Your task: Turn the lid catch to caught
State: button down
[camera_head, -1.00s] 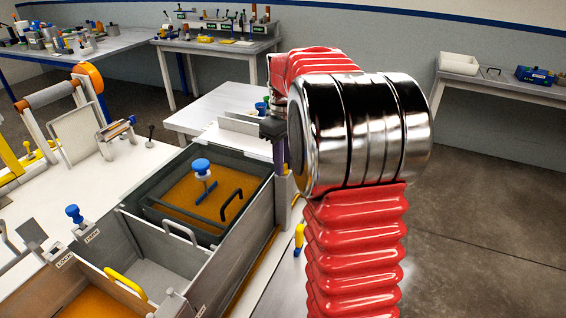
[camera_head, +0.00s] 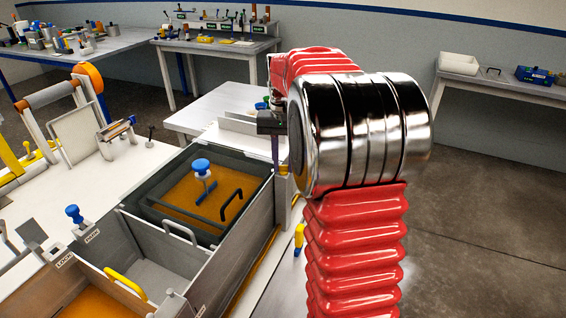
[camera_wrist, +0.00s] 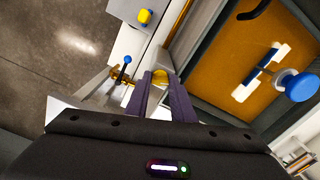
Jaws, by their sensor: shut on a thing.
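In the wrist view, my gripper (camera_wrist: 162,88) has its two purple fingers closed on a small yellow piece (camera_wrist: 160,76) at the bath's edge, which looks like the lid catch. The fingers hide much of it, so I cannot tell which way it is turned. In the head view, my gripper (camera_head: 276,150) points down at the bath's far right corner, partly behind my red arm, and a bit of the yellow catch (camera_head: 284,169) shows beside the fingers. The dark-framed bath (camera_head: 160,213) holds orange resin; a blue knob (camera_head: 201,165) stands over it.
A black handle (camera_head: 231,205) lies near the bath's right side. Grey compartments with a yellow handle (camera_head: 126,284) and a blue knob (camera_head: 73,212) are nearer. A yellow-and-blue item (camera_head: 299,239) is beside the bath. Open floor lies to the right.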

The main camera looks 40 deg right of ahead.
aim_at(284, 166)
jog(key=shift+m, duration=1.6)
jog(key=c, duration=1.5)
grip_release()
notch_tip(284, 166, up, 14)
jog(key=shift+f, duration=0.1)
jog(key=shift+s, duration=0.1)
